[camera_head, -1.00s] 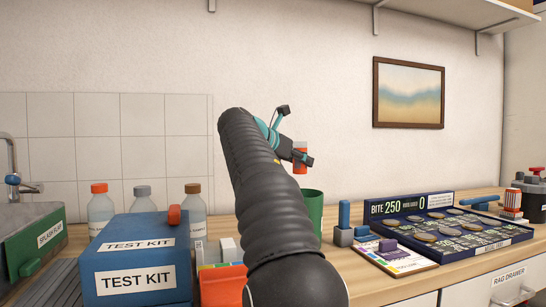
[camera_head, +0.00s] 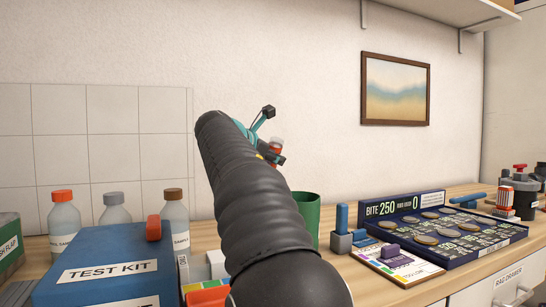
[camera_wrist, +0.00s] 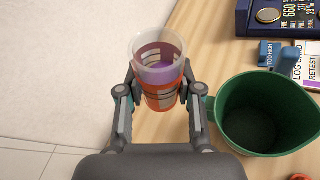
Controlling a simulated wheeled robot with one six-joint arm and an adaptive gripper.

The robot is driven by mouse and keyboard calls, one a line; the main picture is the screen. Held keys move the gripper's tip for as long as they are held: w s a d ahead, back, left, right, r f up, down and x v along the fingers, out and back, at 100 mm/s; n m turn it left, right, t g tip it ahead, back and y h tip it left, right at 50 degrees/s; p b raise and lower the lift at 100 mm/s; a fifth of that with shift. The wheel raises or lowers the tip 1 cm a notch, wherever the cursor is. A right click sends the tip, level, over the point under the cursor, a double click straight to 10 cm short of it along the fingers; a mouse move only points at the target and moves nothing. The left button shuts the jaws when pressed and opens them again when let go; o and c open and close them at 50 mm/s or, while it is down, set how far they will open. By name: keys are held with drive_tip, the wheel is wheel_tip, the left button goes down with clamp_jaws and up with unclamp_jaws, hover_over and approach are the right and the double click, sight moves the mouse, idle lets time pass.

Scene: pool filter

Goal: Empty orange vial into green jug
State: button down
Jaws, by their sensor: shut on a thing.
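The orange vial (camera_wrist: 160,72) is held between the two fingers of my gripper (camera_wrist: 160,95) in the wrist view. It is a clear cup with an orange lower band, open at the top, with purple content inside. In the head view the vial (camera_head: 275,147) is small and partly hidden by my gripper, raised above the counter near the wall. The green jug (camera_wrist: 265,115) stands to the right of the vial in the wrist view, its open mouth dark inside, and a handle facing my gripper. In the head view my arm partly covers the jug (camera_head: 306,215).
A blue test kit box (camera_head: 110,265) and several capped bottles (camera_head: 174,222) stand at the left. A blue tray of discs (camera_head: 440,228) and a colour chart card (camera_head: 398,264) lie right of the jug. The wall is behind.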

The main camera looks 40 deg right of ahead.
drive_tip(key=shift+s+m, duration=0.1)
drive_tip(key=shift+m, duration=0.3)
drive_tip(key=shift+s+f+m+t, duration=0.2)
drive_tip(key=shift+f+m+t, duration=0.3)
drive_tip(key=shift+f+m, duration=0.2)
drive_tip(key=shift+s+d+f+m+t+h+b, duration=0.15)
drive_tip(key=shift+f+m+t+h+b, duration=0.3)
drive_tip(key=shift+b, duration=0.6)
drive_tip(key=m+b, duration=0.1)
drive_tip(key=b, duration=0.3)
drive_tip(key=s+m+t+b, duration=0.1)
drive_tip(key=m+b, duration=0.1)
drive_tip(key=b, duration=0.2)
drive_tip(key=shift+h, duration=0.35)
drive_tip(key=shift+m+t+h+b, duration=0.25)
drive_tip(key=shift+m+h+b, duration=0.25)
drive_tip(key=shift+m+b, duration=1.15)
drive_tip(key=shift+r+n+b, duration=0.2)
drive_tip(key=shift+n+b, duration=0.1)
drive_tip(key=shift+b, duration=0.1)
drive_tip(key=shift+s, duration=0.1)
